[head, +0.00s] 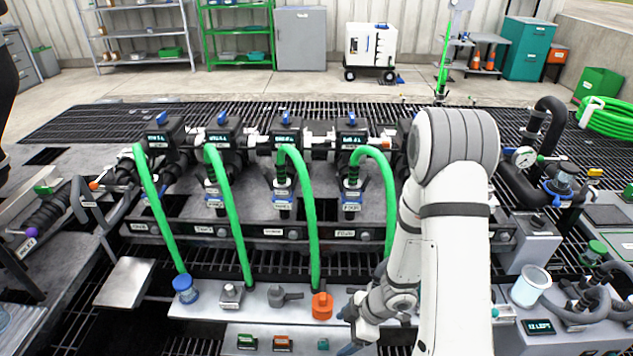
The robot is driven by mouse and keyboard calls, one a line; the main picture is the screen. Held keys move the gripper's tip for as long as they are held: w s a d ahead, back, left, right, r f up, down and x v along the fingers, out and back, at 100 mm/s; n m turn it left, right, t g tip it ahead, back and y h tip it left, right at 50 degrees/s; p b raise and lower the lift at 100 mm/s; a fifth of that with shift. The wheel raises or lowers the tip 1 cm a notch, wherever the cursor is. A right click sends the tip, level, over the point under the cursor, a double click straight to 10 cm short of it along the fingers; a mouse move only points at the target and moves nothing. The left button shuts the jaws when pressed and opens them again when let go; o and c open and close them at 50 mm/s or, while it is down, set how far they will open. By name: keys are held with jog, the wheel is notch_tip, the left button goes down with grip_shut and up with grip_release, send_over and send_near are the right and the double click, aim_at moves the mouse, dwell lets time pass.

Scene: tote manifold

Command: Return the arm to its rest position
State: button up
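My white arm (450,240) rises from the bottom right of the head view, bends at a large joint near the manifold and folds back down. My gripper (352,328) hangs low at the bottom centre, in front of the shelf with the hose ends. It is small and partly hidden by my wrist, so its opening is unclear. I see nothing clearly held in it. It is just right of the orange hose end (322,305). My arm hides the right part of the manifold.
Several green hoses (240,240) arch from the manifold (170,140) down to the shelf (260,300). A blue fitting (185,288) stands at its left. A white cup (530,286) and dark pipes (545,125) are right of my arm. The floor behind is mostly open.

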jog(key=w+d+r+m+t+h+p, duration=0.2)
jog(key=w+d+r+m+t+h, duration=0.3)
jog(key=r, duration=0.6)
jog(key=w+d+r+m+h+p, duration=0.25)
jog(key=d+r, duration=0.45)
jog(key=r, duration=0.4)
jog(key=s+a+r+m+g+y+p, duration=0.1)
jog(key=s+a+r+m+g+p, duration=0.1)
jog(key=s+r+m, duration=0.8)
jog(key=s+a+r+p, duration=0.1)
jog(key=s+r+p, duration=0.1)
jog(key=s+r, duration=0.4)
notch_tip(320, 180, up, 2)
jog(key=shift+a+g, duration=0.3)
jog(key=shift+a, duration=0.1)
jog(key=shift+s+a+y, duration=0.2)
jog(key=shift+y, duration=0.05)
jog(key=shift+c, duration=0.3)
